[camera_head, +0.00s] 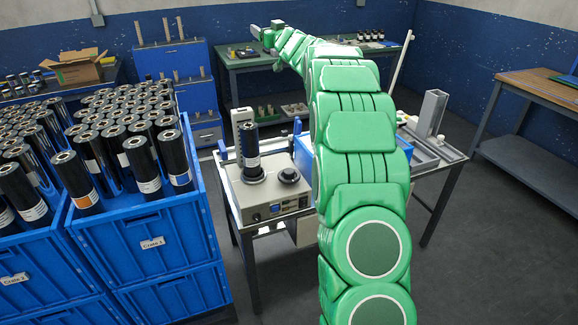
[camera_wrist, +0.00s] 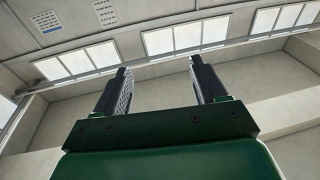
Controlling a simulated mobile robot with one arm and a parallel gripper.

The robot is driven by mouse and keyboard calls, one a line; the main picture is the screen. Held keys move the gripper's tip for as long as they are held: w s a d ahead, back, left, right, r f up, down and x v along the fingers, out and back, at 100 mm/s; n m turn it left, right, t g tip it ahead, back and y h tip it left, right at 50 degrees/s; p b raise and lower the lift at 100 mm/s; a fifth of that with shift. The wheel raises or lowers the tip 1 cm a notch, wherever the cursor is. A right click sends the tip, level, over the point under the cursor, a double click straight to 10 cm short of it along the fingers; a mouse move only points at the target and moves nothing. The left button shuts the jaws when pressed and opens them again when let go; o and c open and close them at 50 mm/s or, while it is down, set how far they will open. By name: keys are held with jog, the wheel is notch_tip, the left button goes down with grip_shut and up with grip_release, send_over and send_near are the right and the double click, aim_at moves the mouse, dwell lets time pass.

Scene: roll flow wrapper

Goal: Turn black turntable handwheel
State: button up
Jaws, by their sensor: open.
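The black handwheel (camera_head: 289,176) sits on top of a beige machine box (camera_head: 268,204), at its right side. Beside it on the left, a black roll with a white label (camera_head: 249,150) stands upright on a dark round base on the same box. My green arm rises just right of the box and reaches far above and beyond it. My gripper (camera_wrist: 160,72) is open and empty in the wrist view, with its two fingers apart and facing upper walls and windows. It is well away from the handwheel.
Blue crates (camera_head: 148,238) full of black rolls stand at the left. A blue bin (camera_head: 303,152) is partly hidden behind my arm. A grey upright channel (camera_head: 431,113) stands at the table's right. A green workbench (camera_head: 247,63) is at the back, a wooden-topped bench (camera_head: 541,92) at the right.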

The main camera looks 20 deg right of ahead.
jog(key=s+a+f+m+g+h, duration=0.1)
jog(key=s+a+f+g, duration=0.6)
jog(key=s, duration=1.8)
jog(key=s+a+f+g+h, duration=0.1)
jog(key=s+a+f+g, duration=0.7)
jog(key=s, duration=1.7)
jog(key=s+a+f+m+g+h, duration=0.1)
jog(key=s+a+f+g, duration=0.45)
jog(key=s, duration=1.95)
jog(key=w+d+r+m, duration=0.1)
jog(key=w+d+m, duration=0.15)
jog(key=w, duration=0.85)
jog(key=w+d+m, duration=0.2)
jog(key=w+d, duration=0.1)
jog(key=w, duration=0.8)
jog(key=m+t, duration=0.1)
jog(key=m, duration=0.8)
send_over(289, 171)
notch_tip(289, 171, down, 19)
jog(key=shift+s+a+r, duration=0.1)
jog(key=shift+s, duration=0.05)
jog(key=shift+w+f, duration=0.25)
jog(key=shift+f, duration=4.1)
